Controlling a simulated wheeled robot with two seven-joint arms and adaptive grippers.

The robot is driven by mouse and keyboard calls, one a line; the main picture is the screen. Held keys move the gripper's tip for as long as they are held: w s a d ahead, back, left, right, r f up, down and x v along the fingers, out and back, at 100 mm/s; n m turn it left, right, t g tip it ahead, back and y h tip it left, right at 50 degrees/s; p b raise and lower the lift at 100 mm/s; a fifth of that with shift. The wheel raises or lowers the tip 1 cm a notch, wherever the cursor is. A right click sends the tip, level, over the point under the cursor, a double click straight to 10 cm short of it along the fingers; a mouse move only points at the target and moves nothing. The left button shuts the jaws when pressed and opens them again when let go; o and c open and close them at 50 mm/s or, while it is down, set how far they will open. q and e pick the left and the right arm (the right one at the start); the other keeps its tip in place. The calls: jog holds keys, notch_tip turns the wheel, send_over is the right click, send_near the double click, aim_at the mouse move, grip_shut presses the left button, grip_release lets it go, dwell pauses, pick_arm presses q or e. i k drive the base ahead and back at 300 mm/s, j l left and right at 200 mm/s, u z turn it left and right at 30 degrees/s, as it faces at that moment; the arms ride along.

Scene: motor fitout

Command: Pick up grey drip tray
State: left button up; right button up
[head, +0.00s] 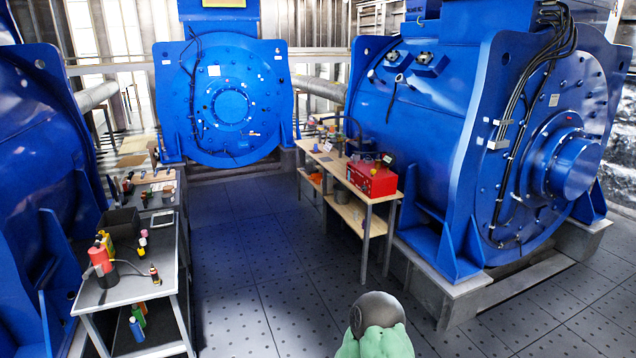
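No thing in the head view is clearly the grey drip tray. A small flat grey rectangle with a pale rim (162,219) lies on the left workbench and may be it, but it is too small to tell. A dark open bin (119,222) stands just left of it on the same bench. Neither of my grippers is in view.
The left workbench (128,290) holds several bottles and a red canister (101,260). The right workbench (343,178) carries a red toolbox (371,178). Large blue motors (225,100) flank the clear tiled floor (262,255). A green, dark-topped shape (375,340) stands at the bottom.

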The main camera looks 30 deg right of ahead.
aim_at(309, 170)
jog(key=i+z, duration=0.4)
jog(key=i, duration=5.6)
jog(key=i+z, duration=0.2)
jog(key=i, duration=0.3)
jog(key=i+j+z, duration=0.25)
jog(key=i, duration=0.25)
jog(key=i+j+z, duration=0.2)
jog(key=i, duration=0.3)
jog(key=i+j+z, duration=0.25)
jog(key=i, duration=0.2)
jog(key=i+j+z, duration=0.8)
jog(key=j+z, duration=0.15)
jog(key=i+j+z, duration=0.15)
jog(key=j+z, duration=0.2)
jog(key=j, duration=0.15)
